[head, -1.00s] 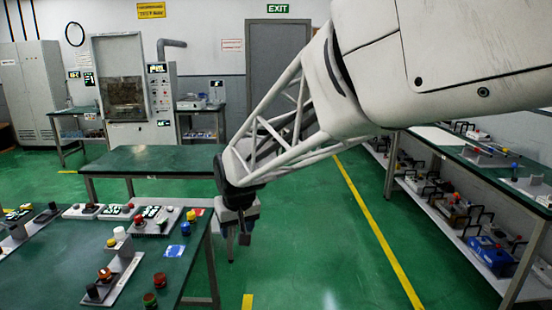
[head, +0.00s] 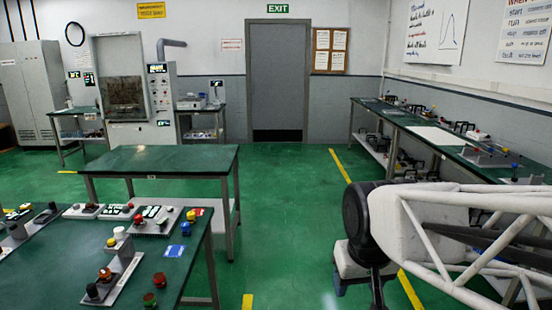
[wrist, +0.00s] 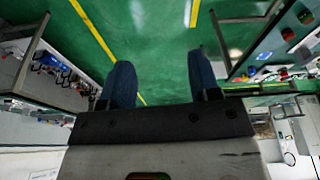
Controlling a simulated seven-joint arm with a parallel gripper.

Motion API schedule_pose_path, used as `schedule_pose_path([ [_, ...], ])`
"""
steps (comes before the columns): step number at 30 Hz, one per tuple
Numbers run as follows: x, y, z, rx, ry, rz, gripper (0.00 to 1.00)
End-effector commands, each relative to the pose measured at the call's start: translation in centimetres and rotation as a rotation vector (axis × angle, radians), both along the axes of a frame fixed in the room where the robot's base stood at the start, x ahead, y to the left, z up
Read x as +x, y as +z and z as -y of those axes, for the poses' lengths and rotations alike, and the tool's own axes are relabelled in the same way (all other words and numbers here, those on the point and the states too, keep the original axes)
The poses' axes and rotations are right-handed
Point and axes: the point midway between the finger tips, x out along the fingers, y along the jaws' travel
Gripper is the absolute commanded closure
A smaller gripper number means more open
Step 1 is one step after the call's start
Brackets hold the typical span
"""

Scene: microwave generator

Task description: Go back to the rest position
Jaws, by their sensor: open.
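My arm is at the right of the head view, with its white lattice link reaching in from the right edge. My gripper (head: 362,285) hangs at the wrist end, low and right of the middle of the head view, over the green floor. In the wrist view my gripper (wrist: 162,82) shows two dark blue fingers spread apart with only floor between them. It is open and empty. It is clear of the tables.
A green table (head: 50,270) with control panels and buttons stands at the front left. A bare green table (head: 160,160) is behind it. A long bench (head: 420,130) with equipment runs along the right wall. Floor (head: 290,200) between them is free.

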Motion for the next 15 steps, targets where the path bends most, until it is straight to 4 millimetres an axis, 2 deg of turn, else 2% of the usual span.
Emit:
schedule_pose_path([
  [1, -1.4, -0.2, 0.9, 0.000, -0.021, -0.001, 0.43],
  [6, -5.0, -0.9, 2.8, -0.001, -0.071, -0.010, 0.43],
  [10, -6.8, -1.4, 3.6, -0.001, -0.097, -0.015, 0.43],
  [15, -7.7, -1.8, 4.0, -0.002, -0.111, -0.019, 0.43],
])
